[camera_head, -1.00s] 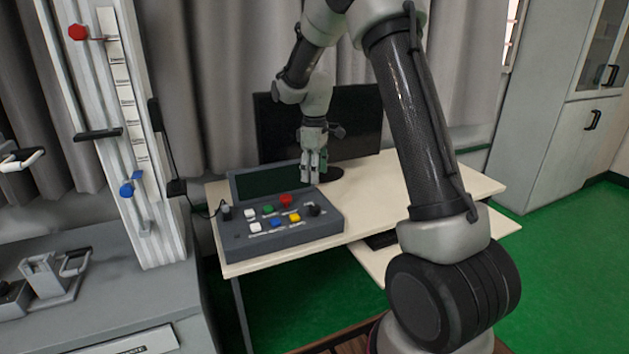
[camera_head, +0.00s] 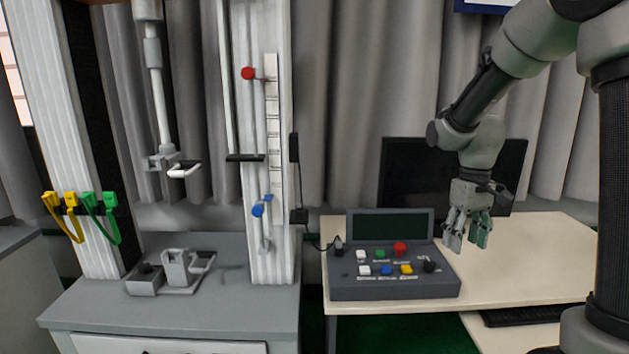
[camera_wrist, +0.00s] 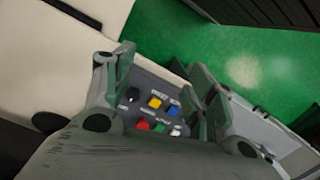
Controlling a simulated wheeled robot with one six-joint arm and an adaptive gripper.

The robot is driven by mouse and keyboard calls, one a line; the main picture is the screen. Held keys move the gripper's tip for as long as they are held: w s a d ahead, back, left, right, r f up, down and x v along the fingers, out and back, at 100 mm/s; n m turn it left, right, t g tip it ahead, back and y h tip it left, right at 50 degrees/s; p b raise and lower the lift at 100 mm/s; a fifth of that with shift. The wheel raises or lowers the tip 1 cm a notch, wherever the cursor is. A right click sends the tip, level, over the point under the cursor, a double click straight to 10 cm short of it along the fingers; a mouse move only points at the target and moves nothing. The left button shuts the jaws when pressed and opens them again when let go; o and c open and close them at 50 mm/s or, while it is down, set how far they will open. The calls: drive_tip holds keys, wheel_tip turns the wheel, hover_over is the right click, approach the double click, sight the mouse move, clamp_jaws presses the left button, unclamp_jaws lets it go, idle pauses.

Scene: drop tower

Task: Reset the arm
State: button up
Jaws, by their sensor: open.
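My gripper (camera_head: 467,238) hangs from my arm at the right in the head view, fingers pointing down. It is open with nothing between its fingers. It is above the cream desk (camera_head: 555,245), to the right of the grey control box (camera_head: 395,289) and apart from it. In the wrist view my gripper (camera_wrist: 160,85) spreads its fingers at either side, with the box's coloured buttons (camera_wrist: 155,112) showing between them. The lower part of the box is hidden by my gripper there.
A dark monitor (camera_head: 408,165) stands behind my gripper. A keyboard (camera_head: 535,315) is at the desk's front. At left, the drop tower (camera_head: 272,230) with red and blue knobs rises from a grey cabinet (camera_head: 180,322). Yellow and green clamps (camera_head: 80,205) hang further left.

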drive_tip(key=s+r+m+t, duration=0.1)
drive_tip(key=s+r+t, duration=0.1)
drive_tip(key=s+r, duration=0.4)
drive_tip(key=s+d+r+m+t, duration=0.1)
drive_tip(key=s+r+t, duration=0.2)
drive_tip(key=s, duration=1.1)
wheel_tip(320, 180, up, 3)
drive_tip(key=shift+s+r+m+t, duration=0.1)
drive_tip(key=shift+s+m+t, duration=0.2)
drive_tip(key=shift+m, duration=0.1)
